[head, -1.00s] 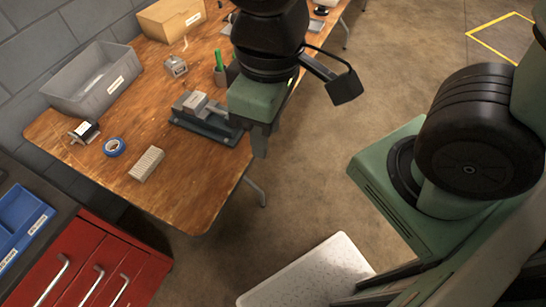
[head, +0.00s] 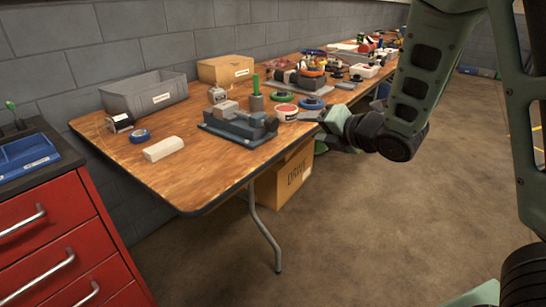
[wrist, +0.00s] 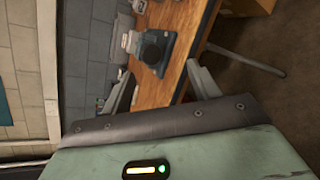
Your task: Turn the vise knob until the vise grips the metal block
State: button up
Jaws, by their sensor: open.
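The dark grey-blue vise (head: 235,128) sits near the table's front edge in the head view. A light grey metal block (head: 228,108) stands at its jaws; I cannot tell whether both jaws touch it. The dark round knob (head: 271,124) is at the vise's right end, facing my gripper. In the wrist view the knob (wrist: 152,46) shows as a black disc in front of the vise (wrist: 172,44). My gripper (head: 314,127) is open and empty, to the right of the knob and apart from it. Its fingers (wrist: 162,88) are spread in the wrist view, with the knob beyond them.
A red-and-white tub (head: 286,113) and a blue ring (head: 311,103) stand behind my gripper. A green-handled tool in a holder (head: 256,101) is behind the vise. A pale block (head: 163,149) and blue tape (head: 140,136) lie left.

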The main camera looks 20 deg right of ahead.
aim_at(275, 126)
notch_tip(275, 126, down, 4)
jog(key=s+d+n+t+y+b, duration=0.1)
jog(key=n+y+b, duration=0.25)
jog(key=n, duration=0.35)
jog(key=s+d+n+y+b, duration=0.1)
jog(key=d+n+y+b, duration=0.1)
jog(key=n+b, duration=0.4)
jog(key=shift+n, duration=0.5)
jog(key=x, duration=0.5)
jog(key=b+x, duration=0.1)
jog(key=x, duration=1)
jog(key=shift+w+a+r+b, duration=0.3)
jog(key=shift+a+b, duration=0.05)
jog(key=c, duration=1)
